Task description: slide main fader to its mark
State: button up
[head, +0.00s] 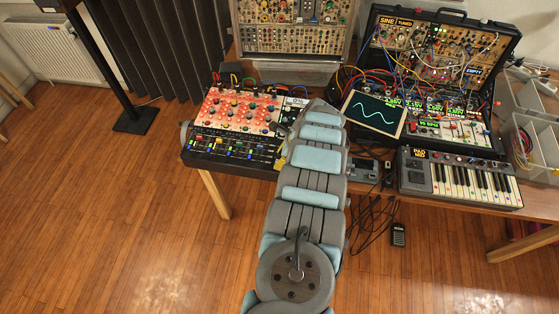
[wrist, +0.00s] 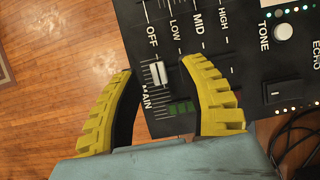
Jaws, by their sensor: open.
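The main fader (wrist: 157,74) has a white cap on a scaled slot in a black panel (wrist: 240,60), between the printed words OFF and MAIN in the wrist view. My gripper (wrist: 158,68) is open, with one yellow finger on each side of the cap. A gap shows between the cap and each finger; I cannot tell how high the fingertips are above the panel. I cannot make out which scale line is the mark. In the head view the arm hides the main fader and most of the gripper.
Dim green blocks (wrist: 182,108) lie beside the slot. A white tone knob (wrist: 283,33) and a black rocker switch (wrist: 283,92) are to the right. In the head view, a mixer (head: 238,112), a screen (head: 374,114) and a keyboard (head: 460,180) crowd the table.

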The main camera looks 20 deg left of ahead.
jog(key=shift+s+a+f, duration=0.15)
jog(key=shift+a+f, duration=0.05)
jog(key=shift+f, duration=0.4)
jog(key=shift+c, duration=0.2)
grip_shut()
